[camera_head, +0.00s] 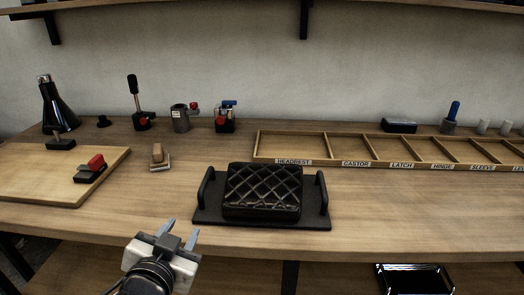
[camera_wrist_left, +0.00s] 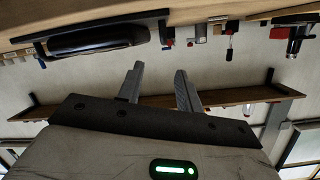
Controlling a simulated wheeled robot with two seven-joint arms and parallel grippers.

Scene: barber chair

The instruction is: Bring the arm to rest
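My left gripper (camera_head: 181,230) is in front of the table's front edge, in the lower left part of the head view. Its two fingers stand apart with nothing between them. The left wrist view also shows the open fingers (camera_wrist_left: 159,72), with the wall and a shelf behind them; that view is upside down. A black quilted pad (camera_head: 262,190) lies on a black tray (camera_head: 318,222) with two upright handles, to the right of and beyond the gripper, apart from it. My right gripper is in neither view.
A labelled wooden divided box (camera_head: 330,163) stands at the back right. A wooden board (camera_head: 40,190) with a red-and-black part (camera_head: 90,169) lies at left. Several tools, including a black cone (camera_head: 57,108), line the back. A glossy black tray (camera_head: 415,280) sits below the table at right.

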